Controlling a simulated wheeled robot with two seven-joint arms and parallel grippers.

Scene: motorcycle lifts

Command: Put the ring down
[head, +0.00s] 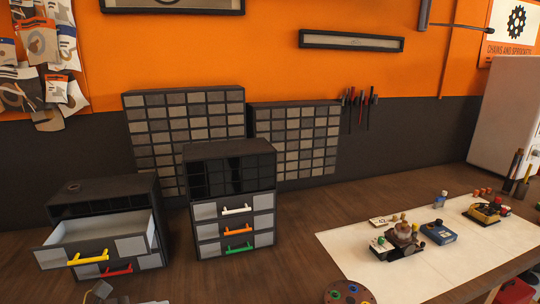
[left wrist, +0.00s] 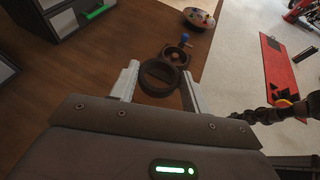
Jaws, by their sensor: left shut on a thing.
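A dark round ring (left wrist: 144,82) sits between the two pale fingers of my left gripper (left wrist: 158,76) in the left wrist view. The gripper is shut on it. Just beyond the ring is a dark, low holder (left wrist: 186,57) with a round recess on the brown bench top. The ring partly overlaps this holder in the picture, and I cannot tell whether they touch. My right gripper is not in view.
A bowl of coloured pieces (left wrist: 198,18) and a small blue item (left wrist: 184,38) are beyond the holder. A drawer cabinet (left wrist: 65,15) stands at left. In the head view, an open drawer (head: 98,240) juts forward; a white mat (head: 350,256) holds parts.

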